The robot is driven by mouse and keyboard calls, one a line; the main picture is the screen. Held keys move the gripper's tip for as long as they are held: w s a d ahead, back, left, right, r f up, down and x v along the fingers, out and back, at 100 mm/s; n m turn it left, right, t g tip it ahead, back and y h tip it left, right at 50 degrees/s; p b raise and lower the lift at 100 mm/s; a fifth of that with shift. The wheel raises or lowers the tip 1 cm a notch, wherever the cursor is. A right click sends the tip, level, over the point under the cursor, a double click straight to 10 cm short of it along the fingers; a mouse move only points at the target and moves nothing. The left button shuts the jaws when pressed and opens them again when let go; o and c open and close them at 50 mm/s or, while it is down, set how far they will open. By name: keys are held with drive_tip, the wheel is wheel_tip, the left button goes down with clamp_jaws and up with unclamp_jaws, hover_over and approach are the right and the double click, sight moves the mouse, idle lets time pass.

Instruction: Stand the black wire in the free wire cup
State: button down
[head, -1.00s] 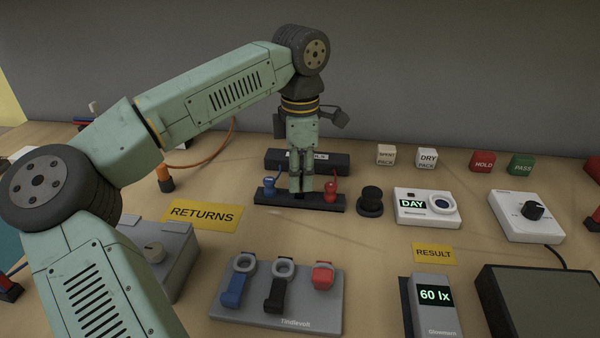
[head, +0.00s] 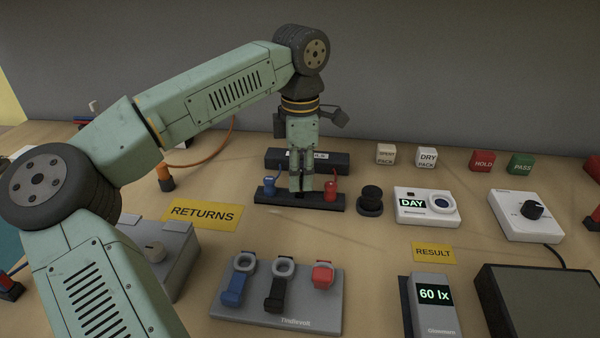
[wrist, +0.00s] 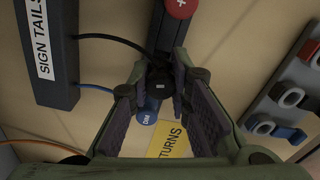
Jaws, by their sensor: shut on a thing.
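My gripper (head: 301,188) points straight down over the middle of a black cup strip (head: 265,198). In the wrist view its fingers (wrist: 160,88) are shut on the dark end of the black wire (wrist: 115,40), which runs back to the block marked SIGN TAILS (wrist: 55,55). A blue wire end (head: 270,187) stands at the strip's left and a red wire end (head: 331,190) at its right. The middle cup is hidden by the fingers and the wire end, so I cannot tell whether the wire end is seated in it.
A black knob (head: 370,200) and the white DAY box (head: 428,206) stand right of the strip. In front are a yellow RETURNS label (head: 203,214) and a grey lever panel (head: 325,300). The table between strip and panel is mostly clear.

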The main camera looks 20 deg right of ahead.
sight(300, 171)
drive_tip(key=shift+f+b, duration=0.8)
drive_tip(key=shift+f, duration=0.5)
drive_tip(key=c, duration=1.4)
unclamp_jaws()
wheel_tip(300, 171, up, 12)
drive_tip(key=shift+r, duration=0.1)
